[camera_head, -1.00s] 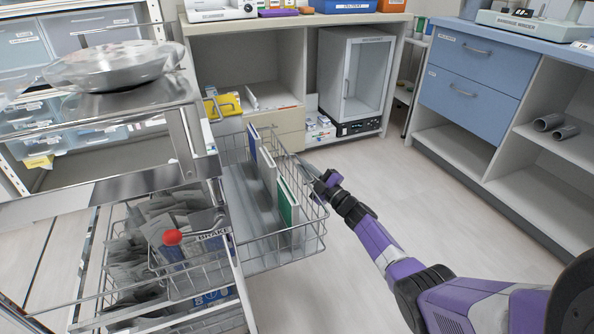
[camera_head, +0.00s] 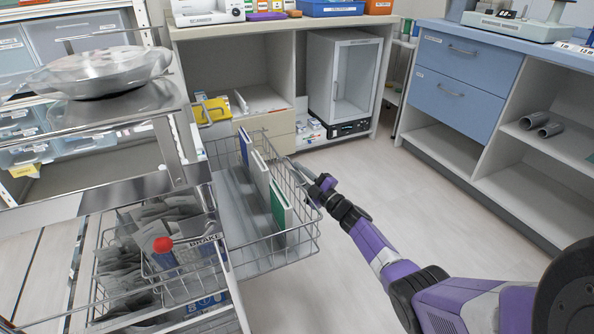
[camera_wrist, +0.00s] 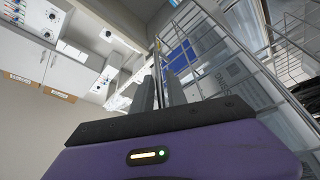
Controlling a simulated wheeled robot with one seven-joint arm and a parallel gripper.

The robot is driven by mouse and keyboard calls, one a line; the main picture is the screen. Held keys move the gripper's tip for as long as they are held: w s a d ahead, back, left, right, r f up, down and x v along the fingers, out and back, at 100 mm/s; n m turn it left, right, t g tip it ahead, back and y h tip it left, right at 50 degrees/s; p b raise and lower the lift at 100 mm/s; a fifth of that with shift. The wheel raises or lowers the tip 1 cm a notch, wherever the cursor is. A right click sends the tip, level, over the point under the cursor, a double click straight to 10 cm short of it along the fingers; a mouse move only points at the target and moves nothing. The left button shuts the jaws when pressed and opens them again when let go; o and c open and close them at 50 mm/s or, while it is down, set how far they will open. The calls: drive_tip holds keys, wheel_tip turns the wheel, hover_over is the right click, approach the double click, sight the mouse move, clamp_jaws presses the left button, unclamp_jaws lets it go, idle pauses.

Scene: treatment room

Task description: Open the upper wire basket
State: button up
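The upper wire basket (camera_head: 262,252) sticks out to the right from the metal cart (camera_head: 110,192), well clear of its frame. It holds several upright flat packs or folders, blue, white and green (camera_head: 281,207). My gripper (camera_head: 300,172) is at the basket's far right rim. In the wrist view its fingers (camera_wrist: 158,92) stand close together with a thin rim wire seemingly between them, and the basket mesh (camera_wrist: 258,65) fills the right side. The exact contact is partly hidden. The lower wire basket (camera_head: 190,285), with grey packets, sits below inside the cart.
A clear domed tray (camera_head: 100,72) stands on the cart top. A red knob (camera_head: 162,244) shows by the BRAKE label. A shelf unit with a glass-door cabinet (camera_head: 343,80) stands behind, blue drawers (camera_head: 455,95) at right. The floor (camera_head: 400,215) between is clear.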

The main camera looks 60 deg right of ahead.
drive_tip(key=p+v, duration=0.2)
drive_tip(key=v, duration=0.5)
drive_tip(key=shift+s, duration=0.1)
idle(0.5)
